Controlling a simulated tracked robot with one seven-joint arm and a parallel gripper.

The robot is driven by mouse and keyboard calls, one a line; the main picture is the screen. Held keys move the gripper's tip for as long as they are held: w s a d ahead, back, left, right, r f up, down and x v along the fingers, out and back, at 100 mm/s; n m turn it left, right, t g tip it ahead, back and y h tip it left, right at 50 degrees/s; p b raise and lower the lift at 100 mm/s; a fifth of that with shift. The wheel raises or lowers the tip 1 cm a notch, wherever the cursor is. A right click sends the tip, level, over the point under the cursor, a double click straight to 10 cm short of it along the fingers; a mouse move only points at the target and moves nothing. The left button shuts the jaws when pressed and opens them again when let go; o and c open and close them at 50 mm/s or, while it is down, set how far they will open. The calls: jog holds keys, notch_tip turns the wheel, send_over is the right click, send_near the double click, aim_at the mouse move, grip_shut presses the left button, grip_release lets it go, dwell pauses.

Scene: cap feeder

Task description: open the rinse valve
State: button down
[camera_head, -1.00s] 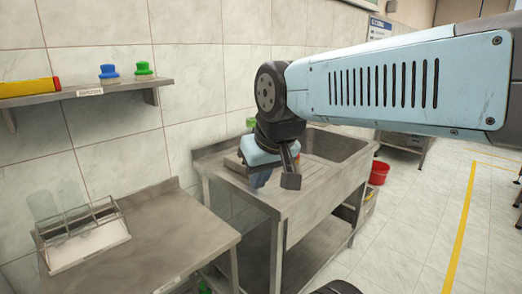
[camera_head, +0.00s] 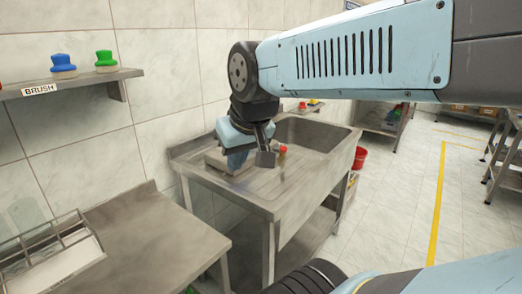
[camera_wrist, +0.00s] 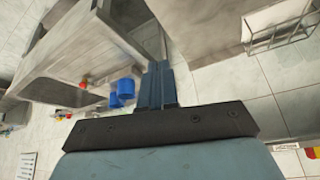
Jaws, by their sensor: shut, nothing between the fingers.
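A steel sink bench (camera_head: 273,210) stands in the middle of the head view, with its basin at the right end. My gripper (camera_head: 237,162) is over the left, drainboard end of the bench, pointing down. In the wrist view my gripper (camera_wrist: 156,84) has its two blue fingers together, with nothing between them. A small red-topped part (camera_head: 283,150) shows just right of my gripper on the bench; I cannot tell whether it is the rinse valve. No valve handle is clearly recognisable. My gripper and wrist hide part of the bench top.
A steel table (camera_head: 160,240) with a wire rack (camera_head: 62,262) stands at the left. A wall shelf (camera_head: 118,80) holds a blue brush (camera_head: 63,66) and a green brush (camera_head: 106,61). A red bucket (camera_head: 360,157) is beyond the sink.

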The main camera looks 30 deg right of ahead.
jog(key=w+d+f+m+h, duration=0.1)
jog(key=w+d+f, duration=0.3)
jog(key=w+d, duration=0.4)
jog(key=w+d+f+m+g+h, duration=0.1)
jog(key=w+d+f+h, duration=0.3)
jog(key=w+d, duration=0.5)
jog(key=w+d+f+m+g+h, duration=0.1)
jog(key=w+d+f, duration=0.5)
jog(key=w, duration=0.9)
jog(key=d+m+h, duration=0.1)
jog(key=d, duration=0.2)
jog(key=shift+w+f, duration=0.15)
jog(key=shift+w, duration=0.25)
